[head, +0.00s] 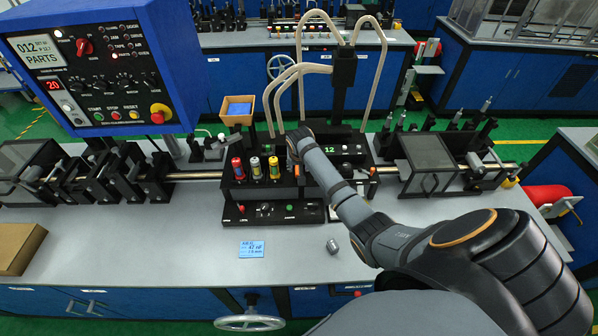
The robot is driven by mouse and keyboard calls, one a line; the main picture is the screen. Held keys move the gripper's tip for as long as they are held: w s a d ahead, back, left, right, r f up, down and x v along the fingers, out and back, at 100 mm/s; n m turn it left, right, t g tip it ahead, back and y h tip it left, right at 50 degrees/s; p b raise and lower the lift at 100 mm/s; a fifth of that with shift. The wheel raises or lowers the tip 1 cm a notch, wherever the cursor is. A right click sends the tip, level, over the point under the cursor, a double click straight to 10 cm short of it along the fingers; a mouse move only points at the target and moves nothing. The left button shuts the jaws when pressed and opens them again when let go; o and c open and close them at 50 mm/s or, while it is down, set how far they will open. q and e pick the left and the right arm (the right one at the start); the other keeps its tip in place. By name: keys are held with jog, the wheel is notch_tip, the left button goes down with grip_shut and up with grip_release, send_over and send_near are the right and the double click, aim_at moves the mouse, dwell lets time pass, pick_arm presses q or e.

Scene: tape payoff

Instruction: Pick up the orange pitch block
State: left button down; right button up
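My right arm reaches in from the right, and its gripper (295,158) is at the middle of the black machine unit (270,212), just right of the coloured cylinders. The fingers are small and partly hidden by the wrist, so I cannot tell whether they are open or shut. A small orange-red spot (297,170) shows right at the fingertips. Another small orange piece (374,170) is on the unit's right side, beyond my forearm. Both are too small to identify surely as the orange pitch block. My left gripper is not in view.
A red cylinder (238,168) and two yellow ones (256,168) (274,168) stand in the unit. A blue card (252,249) and a small metal cylinder (332,246) lie on the grey bench (150,240). A blue control panel (100,70) hangs at upper left; pale hoses (300,50) rise behind.

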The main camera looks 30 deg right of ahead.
grip_shut()
jog(key=shift+r, duration=0.1)
